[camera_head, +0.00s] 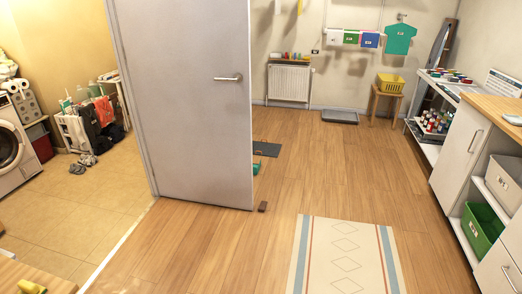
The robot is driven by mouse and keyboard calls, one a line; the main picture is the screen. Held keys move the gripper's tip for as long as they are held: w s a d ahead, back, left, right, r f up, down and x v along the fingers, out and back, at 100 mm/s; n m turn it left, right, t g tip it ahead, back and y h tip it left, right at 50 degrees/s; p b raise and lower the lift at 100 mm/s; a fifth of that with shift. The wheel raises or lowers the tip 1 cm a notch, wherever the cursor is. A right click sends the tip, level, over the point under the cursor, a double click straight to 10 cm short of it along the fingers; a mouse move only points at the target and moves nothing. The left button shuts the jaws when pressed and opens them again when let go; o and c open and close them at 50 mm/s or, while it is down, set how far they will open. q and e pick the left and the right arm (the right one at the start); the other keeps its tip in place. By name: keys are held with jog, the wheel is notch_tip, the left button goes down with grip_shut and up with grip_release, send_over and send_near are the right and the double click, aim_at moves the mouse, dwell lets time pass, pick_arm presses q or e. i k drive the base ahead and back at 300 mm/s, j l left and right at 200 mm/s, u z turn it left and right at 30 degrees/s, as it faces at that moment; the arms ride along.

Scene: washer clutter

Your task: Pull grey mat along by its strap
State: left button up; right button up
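A dark grey flat mat (267,149) lies on the wooden floor just right of the door's edge. Its left part is hidden behind the door. No strap can be made out on it at this size. A second flat grey item (340,116) with a raised rim lies on the floor near the back wall; I cannot tell whether it is a mat or a tray. Neither of my grippers is in view.
An open grey door (190,100) stands left of the mat, with a small brown block (262,206) by its foot. A striped cream rug (345,255) lies in front. Cabinets (458,150) line the right side. The middle floor is clear.

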aim_at(265, 149)
jog(key=i+l+z, duration=0.4)
jog(key=i, duration=0.55)
jog(key=i+z, duration=0.4)
jog(key=i, duration=0.5)
jog(key=i+u, duration=0.15)
jog(key=i, duration=2.05)
jog(key=i+u, duration=0.25)
jog(key=i, duration=0.25)
jog(key=i+u, duration=0.25)
jog(key=i, duration=0.3)
jog(key=i+l+u, duration=0.25)
jog(key=i, duration=0.25)
jog(key=i+l+u, duration=0.25)
jog(key=i, duration=0.25)
jog(key=i+j+u, duration=0.25)
jog(key=i+u, duration=0.25)
jog(key=i, duration=0.2)
jog(key=i+u, duration=0.5)
jog(key=i, duration=0.15)
